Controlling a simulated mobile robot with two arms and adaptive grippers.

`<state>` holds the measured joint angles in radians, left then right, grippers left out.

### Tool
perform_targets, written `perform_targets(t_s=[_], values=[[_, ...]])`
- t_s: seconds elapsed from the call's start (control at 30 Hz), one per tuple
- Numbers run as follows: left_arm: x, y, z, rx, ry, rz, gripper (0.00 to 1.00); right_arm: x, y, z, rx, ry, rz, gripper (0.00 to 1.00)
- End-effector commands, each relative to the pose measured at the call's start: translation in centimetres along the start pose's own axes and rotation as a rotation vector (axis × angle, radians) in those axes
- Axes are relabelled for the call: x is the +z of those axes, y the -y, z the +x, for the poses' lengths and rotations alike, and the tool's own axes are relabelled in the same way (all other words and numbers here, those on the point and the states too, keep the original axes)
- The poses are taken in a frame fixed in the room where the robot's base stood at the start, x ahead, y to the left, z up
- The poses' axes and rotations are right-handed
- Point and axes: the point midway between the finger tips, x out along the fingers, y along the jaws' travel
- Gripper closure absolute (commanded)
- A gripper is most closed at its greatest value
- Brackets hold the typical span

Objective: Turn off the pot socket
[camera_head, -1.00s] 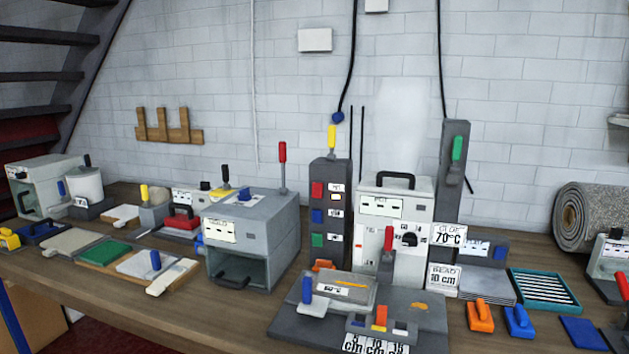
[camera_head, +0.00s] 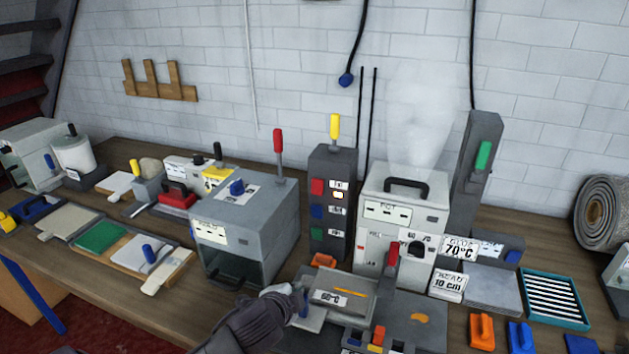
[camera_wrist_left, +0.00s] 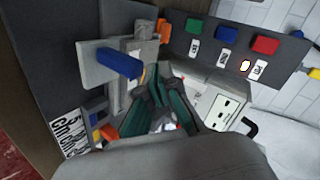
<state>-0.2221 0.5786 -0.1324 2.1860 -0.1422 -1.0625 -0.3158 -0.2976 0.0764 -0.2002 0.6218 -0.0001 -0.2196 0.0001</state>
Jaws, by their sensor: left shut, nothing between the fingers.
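A dark socket tower (camera_head: 331,215) stands at the back centre with red (camera_head: 317,187), blue (camera_head: 317,211) and green (camera_head: 316,234) switches and a yellow-handled lever on top. A small light glows beside the label near the red switch; in the left wrist view that label (camera_wrist_left: 259,70) appears to read POT. The white pot (camera_head: 403,222), labelled POT, stands right of the tower, with steam above it. My left gripper (camera_head: 287,297) is shut and empty, low in front of the tower by the blue-handled slab. Its fingers (camera_wrist_left: 163,98) also show in the wrist view. My right gripper is not in view.
A grey oven box (camera_head: 244,225) with a red lever stands left of the tower. In front lie the 60°C plate (camera_head: 345,296) and a blue handle (camera_head: 303,302) near my gripper. The pot's red-handled lever (camera_head: 392,260) projects forward. A tall green-switch tower (camera_head: 476,170) stands right.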

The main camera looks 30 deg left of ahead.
Motion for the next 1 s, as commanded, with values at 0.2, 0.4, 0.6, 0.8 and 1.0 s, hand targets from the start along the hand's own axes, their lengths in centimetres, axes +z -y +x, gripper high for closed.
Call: perform_targets(t_s=[0.2, 0.4, 0.6, 0.8, 1.0], values=[[-2.5, 11.5, 1.8, -0.267, -0.102, 0.320, 1.00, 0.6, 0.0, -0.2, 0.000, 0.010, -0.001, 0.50], [-3.4, 15.7, 2.0, -0.366, -0.128, 0.445, 1.00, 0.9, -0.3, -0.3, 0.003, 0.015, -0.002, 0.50], [-3.5, 15.9, 2.0, -0.371, -0.130, 0.453, 1.00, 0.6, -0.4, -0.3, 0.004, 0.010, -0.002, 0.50], [-3.5, 15.9, 2.2, -0.370, -0.129, 0.450, 1.00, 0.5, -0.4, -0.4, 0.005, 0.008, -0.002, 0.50], [-4.1, 17.0, 4.2, -0.370, -0.129, 0.448, 1.00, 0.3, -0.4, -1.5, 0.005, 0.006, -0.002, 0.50]])
